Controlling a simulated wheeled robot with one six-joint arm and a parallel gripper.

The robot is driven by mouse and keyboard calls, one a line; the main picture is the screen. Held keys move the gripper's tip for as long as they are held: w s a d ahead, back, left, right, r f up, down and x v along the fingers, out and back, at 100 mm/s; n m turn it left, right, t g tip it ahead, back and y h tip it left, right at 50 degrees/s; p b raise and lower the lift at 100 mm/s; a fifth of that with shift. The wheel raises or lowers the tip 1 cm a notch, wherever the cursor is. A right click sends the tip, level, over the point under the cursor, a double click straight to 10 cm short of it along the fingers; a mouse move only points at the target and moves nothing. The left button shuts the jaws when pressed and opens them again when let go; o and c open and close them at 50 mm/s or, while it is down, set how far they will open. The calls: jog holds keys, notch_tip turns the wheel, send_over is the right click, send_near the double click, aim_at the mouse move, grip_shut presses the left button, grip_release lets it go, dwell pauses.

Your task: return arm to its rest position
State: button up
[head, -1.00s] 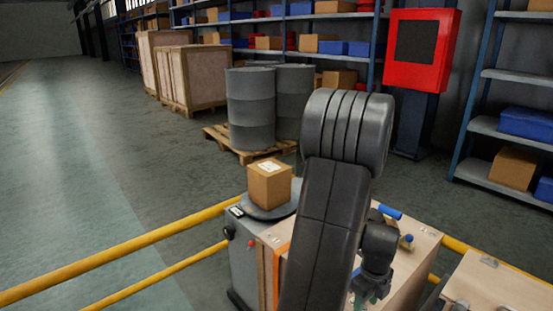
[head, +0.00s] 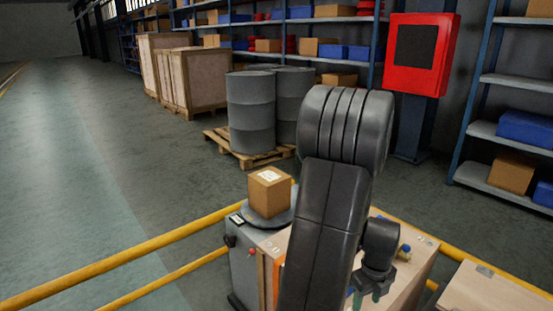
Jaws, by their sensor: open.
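My dark arm rises in the middle of the head view with its elbow bent high, and its wrist hangs down on the right side. My gripper (head: 367,298) is low in the picture, pointing down, open, with nothing seen between its greenish fingertips. It shows in front of the wooden-topped bench (head: 412,272). I cannot tell its height above the bench top. My own arm hides much of the bench.
A cardboard box (head: 270,192) sits on a round grey plate (head: 272,220) left of my arm. Yellow rails (head: 140,256) run around the bench. Grey drums (head: 250,112) stand on a pallet behind. A red cabinet (head: 421,54) and shelves are at the back. The left floor is clear.

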notch_tip(320, 180, down, 6)
jog(key=b, duration=0.5)
jog(key=shift+f+b, duration=0.1)
jog(key=shift+b, duration=0.2)
jog(key=shift+r+n, duration=0.25)
jog(key=shift+n, duration=0.25)
jog(key=n, duration=1.2)
jog(key=shift+n, duration=0.4)
jog(key=n, duration=0.6)
jog(key=shift+n, duration=0.4)
jog(key=n, duration=0.6)
jog(key=shift+n, duration=0.4)
jog(key=m, duration=0.4)
jog(key=shift+m, duration=1.8)
jog(key=shift+a, duration=0.1)
